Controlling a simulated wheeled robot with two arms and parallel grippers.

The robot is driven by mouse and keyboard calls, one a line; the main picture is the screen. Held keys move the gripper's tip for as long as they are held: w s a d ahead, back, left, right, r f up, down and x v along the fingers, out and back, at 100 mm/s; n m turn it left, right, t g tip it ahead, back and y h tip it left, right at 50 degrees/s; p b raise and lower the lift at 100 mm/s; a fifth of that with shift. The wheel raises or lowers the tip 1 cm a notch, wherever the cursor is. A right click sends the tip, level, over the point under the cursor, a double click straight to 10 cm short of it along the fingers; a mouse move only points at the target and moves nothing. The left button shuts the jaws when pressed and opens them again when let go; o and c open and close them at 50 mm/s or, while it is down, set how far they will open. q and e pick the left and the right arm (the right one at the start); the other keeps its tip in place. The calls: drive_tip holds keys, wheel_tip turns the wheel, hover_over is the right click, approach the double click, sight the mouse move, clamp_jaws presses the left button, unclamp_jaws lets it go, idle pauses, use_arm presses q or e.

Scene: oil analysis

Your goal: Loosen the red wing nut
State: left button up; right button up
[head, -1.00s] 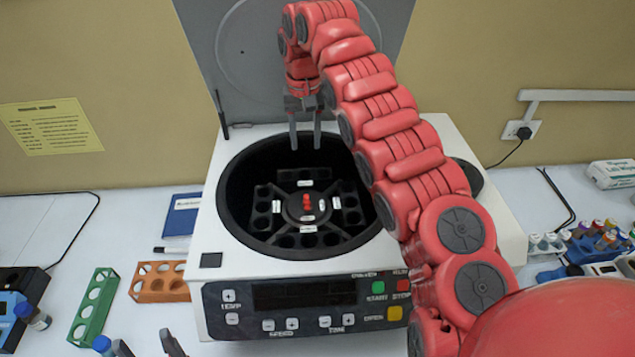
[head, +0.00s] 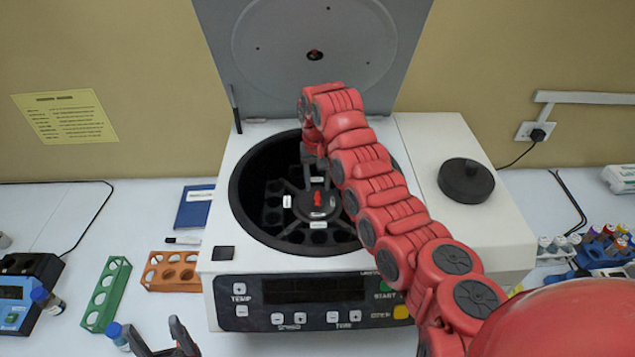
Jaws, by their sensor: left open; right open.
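The red wing nut (head: 317,199) stands at the centre of the dark rotor (head: 297,204) inside the open centrifuge (head: 222,185). My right arm reaches over the bowl from the right. My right gripper (head: 307,184) is open and points down into the bowl, just behind and slightly left of the wing nut. Its fingers are dark against the bowl, so I cannot tell whether they touch anything. My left gripper (head: 163,338) is open and empty at the bottom edge, in front of the centrifuge.
The raised lid (head: 300,45) stands behind the bowl. A black round cap (head: 466,182) sits on the centrifuge's right top. Left are a green rack (head: 105,295), an orange rack (head: 172,272) and a blue notebook (head: 195,207). Vials (head: 600,240) stand at the right.

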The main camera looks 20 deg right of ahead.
drive_tip(key=shift+s+a+f, duration=0.15)
drive_tip(key=shift+f, duration=0.6)
drive_tip(key=shift+c, duration=0.3)
clamp_jaws()
